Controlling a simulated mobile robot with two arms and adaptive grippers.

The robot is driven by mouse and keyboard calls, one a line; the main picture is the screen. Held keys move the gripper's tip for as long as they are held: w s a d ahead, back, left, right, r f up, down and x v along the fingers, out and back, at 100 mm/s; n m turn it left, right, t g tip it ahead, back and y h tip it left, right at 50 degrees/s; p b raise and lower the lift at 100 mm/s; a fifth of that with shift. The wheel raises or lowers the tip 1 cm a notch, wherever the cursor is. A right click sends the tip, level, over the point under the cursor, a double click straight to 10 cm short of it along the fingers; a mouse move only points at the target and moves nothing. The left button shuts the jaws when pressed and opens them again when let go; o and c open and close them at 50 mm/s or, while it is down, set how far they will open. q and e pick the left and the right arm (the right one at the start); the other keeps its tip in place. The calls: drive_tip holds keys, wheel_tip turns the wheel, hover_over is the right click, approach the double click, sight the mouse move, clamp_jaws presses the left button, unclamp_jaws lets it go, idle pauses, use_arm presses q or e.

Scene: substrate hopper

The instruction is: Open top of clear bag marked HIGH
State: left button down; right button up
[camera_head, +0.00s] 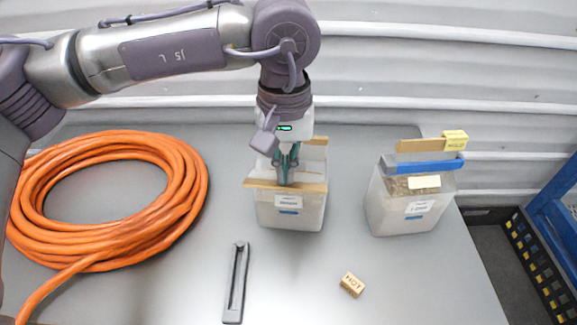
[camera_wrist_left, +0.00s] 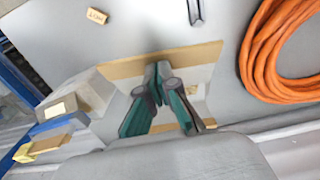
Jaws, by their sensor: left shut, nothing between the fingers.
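Two clear, whitish bags stand upright on the grey table. The middle bag (camera_head: 290,217) has a white label too small to read. A wooden strip (camera_head: 258,184) runs along its front top edge and another (camera_head: 315,141) along its back. The two strips stand apart. My left gripper (camera_head: 286,182) points down at this bag's top, between the strips, with its fingers shut and empty. Fingertip depth is unclear. The right bag (camera_head: 405,218) has a blue clip (camera_head: 425,168) across its top and a label I cannot read surely. My right gripper is not in view.
An orange hose coil (camera_head: 190,185) fills the table's left. A loose dark grey clip (camera_head: 236,285) lies in front. A small lettered wooden block (camera_head: 352,285) lies front right. A yellow tag (camera_head: 455,140) tops the right bag. A corrugated wall stands behind.

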use_arm(q)
wheel_tip(320, 180, up, 8)
drive_tip(key=p, duration=0.4)
idle(0.5)
drive_tip(key=shift+s, duration=0.1)
